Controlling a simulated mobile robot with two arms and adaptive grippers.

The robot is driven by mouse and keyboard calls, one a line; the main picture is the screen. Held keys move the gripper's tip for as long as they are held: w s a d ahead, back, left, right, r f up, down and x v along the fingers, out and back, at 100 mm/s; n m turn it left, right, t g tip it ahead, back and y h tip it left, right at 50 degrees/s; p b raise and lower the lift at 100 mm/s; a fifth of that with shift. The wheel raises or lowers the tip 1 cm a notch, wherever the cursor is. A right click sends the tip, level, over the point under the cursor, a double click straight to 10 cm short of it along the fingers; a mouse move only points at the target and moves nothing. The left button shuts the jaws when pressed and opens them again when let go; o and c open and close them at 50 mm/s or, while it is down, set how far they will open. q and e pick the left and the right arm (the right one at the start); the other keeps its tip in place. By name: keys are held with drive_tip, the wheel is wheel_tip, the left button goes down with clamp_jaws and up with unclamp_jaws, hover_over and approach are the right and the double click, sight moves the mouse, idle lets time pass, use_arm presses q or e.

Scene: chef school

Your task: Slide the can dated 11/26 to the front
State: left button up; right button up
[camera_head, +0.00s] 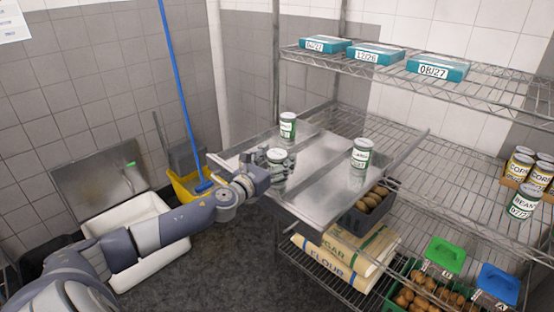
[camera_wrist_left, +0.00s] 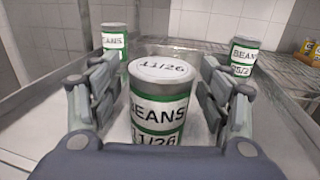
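The can dated 11/26 (camera_wrist_left: 160,105) is a white and green beans can, upright on the metal tray (camera_head: 325,200). It also shows in the head view (camera_head: 279,166). My left gripper (camera_head: 270,160) reaches in from the left. In the left wrist view its fingers (camera_wrist_left: 160,95) stand open on either side of the can, with visible gaps. A second beans can (camera_head: 288,126) stands farther back; in the wrist view it is at left (camera_wrist_left: 115,40). A third beans can (camera_head: 361,153) stands to the right, also in the wrist view (camera_wrist_left: 241,56). My right gripper is out of view.
The tray sits on a wire shelf rack. Teal boxes (camera_head: 436,67) are on the upper shelf. Corn and beans cans (camera_head: 524,203) stand at right. Flour and sugar bags (camera_head: 335,262) and a potato crate (camera_head: 366,215) are below. A white bin (camera_head: 150,240) stands at left.

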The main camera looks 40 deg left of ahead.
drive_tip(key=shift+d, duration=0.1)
use_arm(q)
drive_tip(key=shift+s+f, duration=0.15)
drive_tip(key=shift+s, duration=0.3)
drive_tip(key=shift+s+d, duration=0.2)
drive_tip(key=shift+s, duration=2.6)
drive_tip(key=shift+s+d, duration=0.2)
drive_tip(key=shift+s, duration=2.55)
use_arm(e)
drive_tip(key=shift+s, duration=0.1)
